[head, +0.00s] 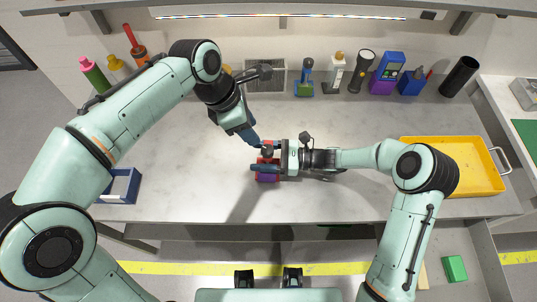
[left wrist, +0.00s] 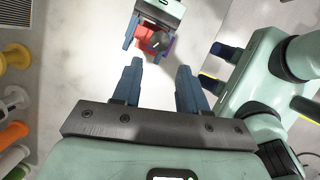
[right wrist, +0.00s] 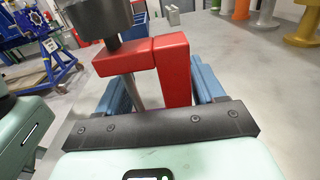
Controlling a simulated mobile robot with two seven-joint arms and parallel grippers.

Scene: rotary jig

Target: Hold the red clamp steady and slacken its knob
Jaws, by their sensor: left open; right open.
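The red clamp (head: 267,161) is near the middle of the bench, with a purple part (head: 267,178) at its front. In the right wrist view the clamp's red frame (right wrist: 175,70) stands between my right gripper's blue fingers (right wrist: 162,88), which are open around it with a gap visible. Its dark round knob (right wrist: 97,14) sits at the top of a metal screw (right wrist: 132,92). In the left wrist view the knob (left wrist: 158,42) is beyond the tips of my left gripper (left wrist: 156,66), which is open and empty. The left gripper (head: 252,138) also shows above and behind the clamp in the head view.
Bottles, a torch (head: 361,70) and other items line the bench's back edge. A yellow tray (head: 455,190) is at the right, partly behind my right arm. A blue-and-white box (head: 122,186) is at the left. The bench (head: 380,115) around the clamp is mostly clear.

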